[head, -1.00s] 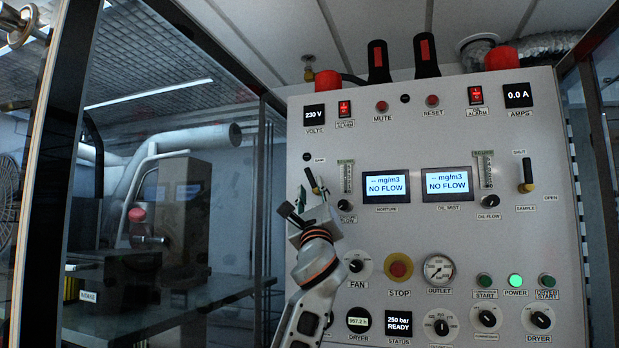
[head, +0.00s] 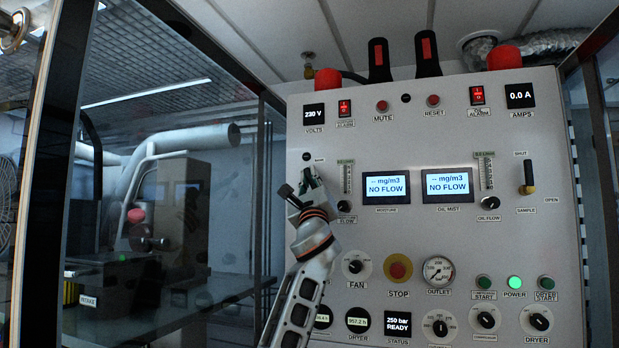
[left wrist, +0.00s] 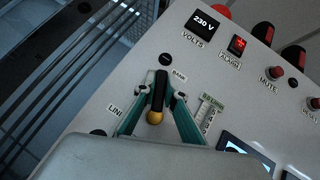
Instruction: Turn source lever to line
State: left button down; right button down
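The source lever (left wrist: 159,92) has a black handle and a brass pivot. In the left wrist view its handle points up, beside the BANK label (left wrist: 180,76); the LINE label (left wrist: 115,110) is left of the pivot. My left gripper (left wrist: 162,92) has its two teal fingers on either side of the handle, with narrow gaps at the tips. In the head view my left gripper (head: 307,186) is at the panel's upper left and largely hides the lever. My right gripper is not in view.
The grey panel (head: 400,225) carries two NO FLOW displays, knobs and buttons. The moisture flow gauge (head: 347,177) and a black knob (head: 344,206) sit close right of my left gripper. A dark frame and glass (head: 262,190) stand at left.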

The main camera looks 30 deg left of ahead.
pick_arm(q)
jog(key=shift+n+g+y, duration=0.3)
jog(key=shift+n, duration=0.3)
jog(key=n+g, duration=0.1)
jog(key=n+g+y, duration=0.1)
jog(key=n, duration=0.1)
jog(key=shift+s+a+f+g, duration=0.1)
jog(key=shift+a+f+g, duration=0.1)
jog(key=shift+a+g, duration=0.1)
jog(key=n+g, duration=0.1)
jog(key=n, duration=0.1)
jog(key=n+g, duration=0.2)
jog(key=a+f+n+g+y, duration=0.1)
jog(key=n, duration=0.1)
jog(key=shift+s+f+n+g, duration=0.1)
jog(key=shift+n+g, duration=0.2)
jog(key=shift+g, duration=0.1)
jog(key=n+g, duration=0.1)
jog(key=f+n+g+h, duration=0.1)
jog(key=n, duration=0.1)
jog(key=shift+s+a+f+n+g, duration=0.1)
jog(key=shift+a+f+n+g, duration=0.1)
jog(key=shift+a+n+g, duration=0.15)
jog(key=shift+f+n+g+h, duration=0.4)
jog(key=shift+n+g+h, duration=0.15)
jog(key=shift+n+h, duration=0.2)
jog(key=shift+f, duration=0.1)
jog(key=c, duration=2.1)
grip_release()
